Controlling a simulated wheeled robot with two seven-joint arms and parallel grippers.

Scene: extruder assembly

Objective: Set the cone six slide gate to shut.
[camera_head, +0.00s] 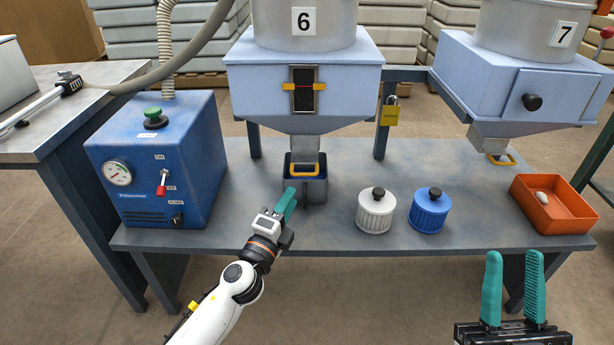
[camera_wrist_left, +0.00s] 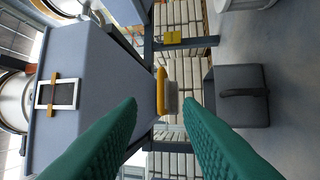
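The cone six hopper (camera_head: 304,75) carries the label 6. Its slide gate has a yellow handle (camera_head: 304,170) at the bottom of the spout, facing me. In the left wrist view the handle (camera_wrist_left: 161,90) lies beyond and between my fingertips, with a grey metal plate (camera_wrist_left: 172,98) beside it. My left gripper (camera_head: 290,195) is open in front of and slightly below the handle, apparently not touching it; the fingers (camera_wrist_left: 159,108) hold nothing. How far the gate is pulled out is hard to tell. My right gripper (camera_head: 513,262) is open and empty at the lower right.
A dark grey bin (camera_head: 317,190) stands under the spout. A blue vacuum unit (camera_head: 160,165) is left. White (camera_head: 375,212) and blue (camera_head: 429,212) lidded jars and an orange tray (camera_head: 552,212) are right.

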